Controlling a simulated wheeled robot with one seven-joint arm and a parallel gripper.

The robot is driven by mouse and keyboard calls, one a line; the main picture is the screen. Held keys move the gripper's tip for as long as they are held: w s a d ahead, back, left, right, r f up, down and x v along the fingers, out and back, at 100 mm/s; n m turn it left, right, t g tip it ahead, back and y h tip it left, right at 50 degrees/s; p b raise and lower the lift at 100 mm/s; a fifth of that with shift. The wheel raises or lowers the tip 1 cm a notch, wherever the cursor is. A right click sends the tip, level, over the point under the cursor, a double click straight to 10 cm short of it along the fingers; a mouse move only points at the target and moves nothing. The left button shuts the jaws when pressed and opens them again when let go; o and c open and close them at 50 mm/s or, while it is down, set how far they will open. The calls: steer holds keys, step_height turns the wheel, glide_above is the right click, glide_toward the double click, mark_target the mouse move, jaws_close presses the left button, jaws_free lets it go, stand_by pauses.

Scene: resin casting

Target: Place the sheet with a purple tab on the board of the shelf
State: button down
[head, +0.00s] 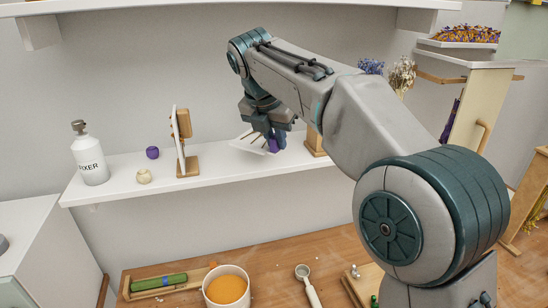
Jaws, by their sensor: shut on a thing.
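The white sheet (244,143) is at the middle of the head view, tilted, at the level of the shelf board. Its purple tab (273,147) shows at its right, between the fingers of my gripper (272,142). My gripper is shut on the sheet, pointing down. The white board of the shelf (225,173) runs along the wall beneath it. I cannot tell whether the sheet touches the board. Part of the sheet is hidden by the fingers.
On the board stand a white bottle (90,160), a purple jar (152,153), a pale ball (144,176), a wooden stand with a white panel (187,150) and a wooden block (315,143). Below, the wooden table (275,255) holds a cup of orange liquid (227,288) and a scoop (308,287).

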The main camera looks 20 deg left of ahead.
mark_target(274, 152)
steer(key=shift+d+f, duration=0.1)
steer(key=shift+f, duration=2.4)
steer(key=shift+f, duration=0.15)
steer(key=c, duration=1.4)
jaws_free()
steer(key=shift+o, duration=0.2)
steer(key=v, duration=1.2)
steer(key=shift+r, duration=0.2)
